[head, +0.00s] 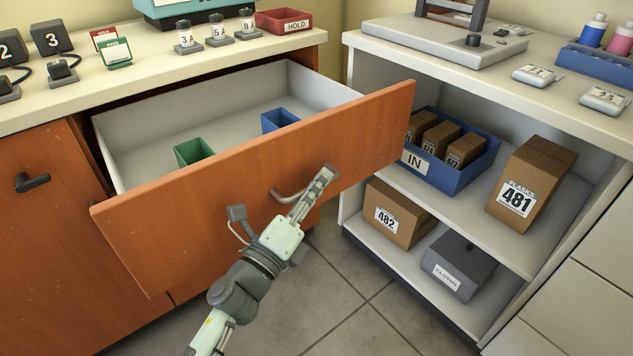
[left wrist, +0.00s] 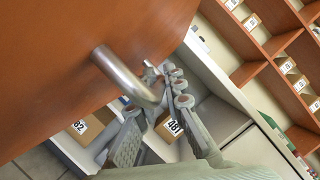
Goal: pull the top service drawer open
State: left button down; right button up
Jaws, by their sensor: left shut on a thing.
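The top service drawer (head: 250,185) has an orange-brown wood front and stands pulled well out from the cabinet, its white inside showing. A green bin (head: 193,151) and a blue bin (head: 279,120) sit inside it. Its grey bar handle (head: 288,196) is on the front. My left gripper (head: 318,188) is at the handle, shut on it from the front. In the left wrist view, the handle (left wrist: 124,75) runs from the wood front to between the fingers of my left gripper (left wrist: 160,110). My right gripper is not in view.
An open shelf at the right holds a blue IN bin (head: 454,180), boxes marked 481 (head: 522,195) and 482 (head: 392,214), and a grey box (head: 459,265). The drawer's right end is close to this shelf. Grey floor is clear below the drawer.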

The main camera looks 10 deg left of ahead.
pick_arm(q)
jog(key=c, duration=1.6)
grip_release()
jog(key=shift+s, duration=0.1)
jog(key=v, duration=1.2)
jog(key=shift+d, duration=0.1)
